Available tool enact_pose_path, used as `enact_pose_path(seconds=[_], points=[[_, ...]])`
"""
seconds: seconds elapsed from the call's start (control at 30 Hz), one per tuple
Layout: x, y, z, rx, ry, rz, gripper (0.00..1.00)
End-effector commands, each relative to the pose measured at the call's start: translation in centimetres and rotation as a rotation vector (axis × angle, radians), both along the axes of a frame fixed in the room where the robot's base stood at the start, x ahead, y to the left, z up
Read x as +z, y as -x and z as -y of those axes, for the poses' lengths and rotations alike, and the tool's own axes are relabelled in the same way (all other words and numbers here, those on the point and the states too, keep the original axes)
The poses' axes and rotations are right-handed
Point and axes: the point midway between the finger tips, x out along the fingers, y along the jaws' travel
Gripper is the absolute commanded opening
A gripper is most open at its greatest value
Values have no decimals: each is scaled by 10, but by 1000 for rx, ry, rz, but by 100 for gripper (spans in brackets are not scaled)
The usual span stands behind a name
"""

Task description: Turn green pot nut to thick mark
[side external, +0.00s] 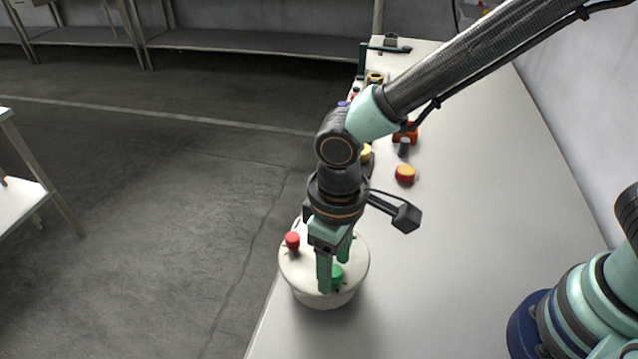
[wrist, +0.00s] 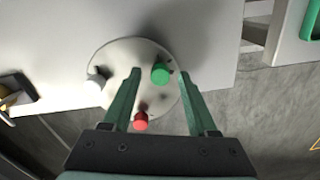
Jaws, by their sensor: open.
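A round white pot (side external: 325,293) stands at the near left edge of the white table. On its lid are a green nut (side external: 337,274), a red nut (side external: 292,240) and, in the wrist view, a white nut (wrist: 96,83). My gripper (side external: 334,278) is open and points down over the lid, with the green nut close to its fingertips. In the wrist view the green nut (wrist: 161,73) shows between the two fingers, nearer the right one, and the red nut (wrist: 140,121) lies closer to the palm. Contact with the green nut cannot be told. I cannot make out the thick mark.
A red and yellow knob (side external: 405,174) and an orange object (side external: 405,132) stand farther back on the table (side external: 470,190). Several small items line its far left edge. Open floor lies left of the pot.

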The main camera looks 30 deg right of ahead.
Motion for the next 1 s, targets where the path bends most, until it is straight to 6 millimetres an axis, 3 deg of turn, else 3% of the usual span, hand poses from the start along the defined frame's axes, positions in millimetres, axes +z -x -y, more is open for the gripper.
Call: enact_pose_path(seconds=[0.17,0.63,0.8,1.0], points=[[14,-1,-1,0,-3,3,59],[102,-1,-1,0,-3,4,59],[118,0,0,0,-2,2,59],[121,0,0,0,0,0,59]])
